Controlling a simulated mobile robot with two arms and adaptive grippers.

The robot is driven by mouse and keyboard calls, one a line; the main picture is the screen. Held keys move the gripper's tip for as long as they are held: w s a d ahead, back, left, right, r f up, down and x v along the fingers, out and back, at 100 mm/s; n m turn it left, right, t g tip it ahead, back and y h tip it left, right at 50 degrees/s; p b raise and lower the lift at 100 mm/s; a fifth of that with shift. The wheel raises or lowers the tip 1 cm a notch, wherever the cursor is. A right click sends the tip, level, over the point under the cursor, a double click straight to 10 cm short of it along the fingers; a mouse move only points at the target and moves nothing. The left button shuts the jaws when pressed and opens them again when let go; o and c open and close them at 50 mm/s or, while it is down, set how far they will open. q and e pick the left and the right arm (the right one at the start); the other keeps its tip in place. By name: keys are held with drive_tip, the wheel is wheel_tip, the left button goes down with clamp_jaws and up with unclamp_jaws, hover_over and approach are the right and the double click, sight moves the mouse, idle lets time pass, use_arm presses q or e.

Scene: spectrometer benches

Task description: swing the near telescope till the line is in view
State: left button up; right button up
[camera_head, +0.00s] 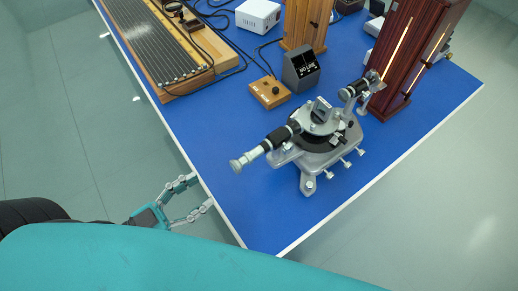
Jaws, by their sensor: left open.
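The near spectrometer (322,140) stands near the front corner of the blue bench. Its telescope (265,148) points toward the lower left, with the pale eyepiece end (239,164) closest to my left gripper. Its other tube (362,88) points to the upper right, toward a slit of orange light in a dark wooden housing. A small black display box (301,69) behind it seems to read "NO LINE". My left gripper (204,192) is open and empty at the bench's left edge, apart from the telescope and to its lower left. My right gripper is not in view.
A small wooden box with a black knob (270,92) sits behind the telescope. A long wooden-framed ribbed panel (150,45), cables and a white box (258,14) are further back. The blue bench top (215,135) is clear left of the telescope.

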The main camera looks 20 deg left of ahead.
sight(257, 153)
use_arm(q)
drive_tip(key=p+x, duration=0.2)
drive_tip(key=x, duration=1.3)
drive_tip(key=shift+w, duration=0.25)
drive_tip(key=shift+w+d+f, duration=0.1)
drive_tip(key=shift+w+d, duration=0.3)
drive_tip(key=shift+w, duration=0.05)
clamp_jaws()
